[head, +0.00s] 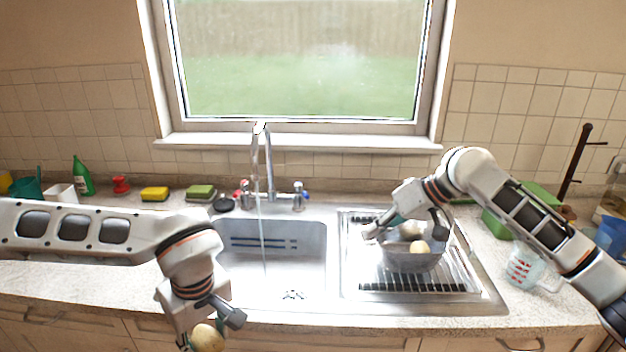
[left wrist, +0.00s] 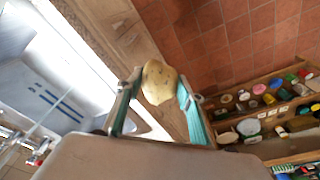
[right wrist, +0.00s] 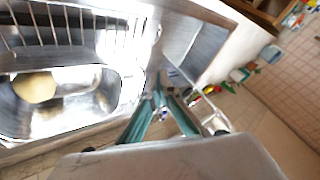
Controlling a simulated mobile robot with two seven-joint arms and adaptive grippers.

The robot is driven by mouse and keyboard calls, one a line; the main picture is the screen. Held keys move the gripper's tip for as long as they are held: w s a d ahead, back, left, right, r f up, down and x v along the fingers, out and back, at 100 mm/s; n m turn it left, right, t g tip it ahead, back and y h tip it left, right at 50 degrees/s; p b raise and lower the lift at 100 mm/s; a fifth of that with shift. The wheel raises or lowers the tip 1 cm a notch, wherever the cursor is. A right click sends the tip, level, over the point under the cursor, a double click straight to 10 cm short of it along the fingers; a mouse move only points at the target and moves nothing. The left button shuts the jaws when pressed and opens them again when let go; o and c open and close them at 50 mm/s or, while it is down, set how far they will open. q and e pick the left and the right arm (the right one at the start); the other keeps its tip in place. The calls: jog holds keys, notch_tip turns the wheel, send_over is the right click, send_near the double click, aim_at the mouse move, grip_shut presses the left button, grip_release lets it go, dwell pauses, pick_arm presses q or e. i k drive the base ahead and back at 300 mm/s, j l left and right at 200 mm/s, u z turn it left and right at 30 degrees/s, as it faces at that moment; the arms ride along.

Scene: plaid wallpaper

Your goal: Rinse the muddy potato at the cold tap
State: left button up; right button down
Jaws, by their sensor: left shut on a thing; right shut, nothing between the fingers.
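My left gripper (head: 208,322) is shut on a potato (head: 208,339), low in front of the counter at the bottom of the head view. In the left wrist view the potato (left wrist: 159,82) is yellowish-brown between the fingertips, over the floor side of the counter edge. The tap (head: 268,170) stands behind the sink bowl (head: 290,262), and a thin stream of water falls from its spout. Its side handles carry red and blue marks. My right gripper (head: 373,232) is shut and empty beside a metal tub (head: 412,262) holding potatoes; one potato (right wrist: 35,87) shows in the right wrist view.
The tub stands on the ribbed drainboard (head: 370,287). Sponges (head: 154,194), a green bottle (head: 82,176) and a red item (head: 121,184) line the back left. A measuring jug (head: 524,268) and a green box (head: 497,222) stand at right. The bowl looks empty.

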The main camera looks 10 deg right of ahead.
aim_at(299, 186)
jog(key=i, duration=0.85)
